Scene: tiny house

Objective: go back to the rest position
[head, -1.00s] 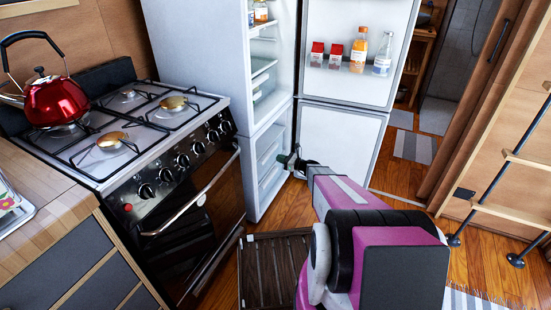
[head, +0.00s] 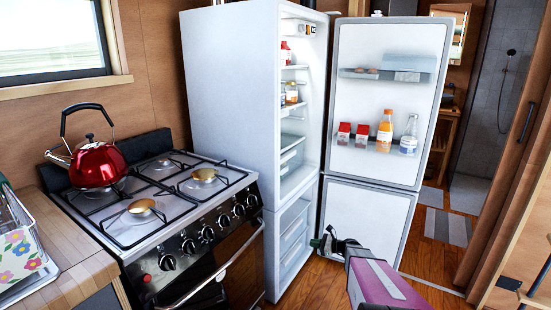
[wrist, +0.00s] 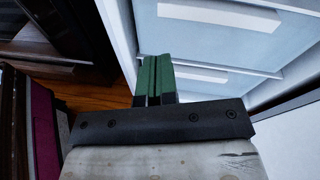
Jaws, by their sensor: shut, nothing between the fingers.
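My gripper (head: 322,243) is in front of the open fridge (head: 237,110), near its lower compartment in the head view. In the wrist view, my gripper (wrist: 152,78) shows its two green fingers side by side, shut with nothing between them. The pale drawers of the fridge (wrist: 215,45) are beyond the fingertips. My purple arm reaches in from the bottom of the head view.
The fridge door (head: 388,100) stands open to the right, with bottles and cartons on its shelf. A stove (head: 165,215) with a red kettle (head: 97,165) is on the left. A dish rack (head: 20,245) is at the left edge. Wooden floor shows below.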

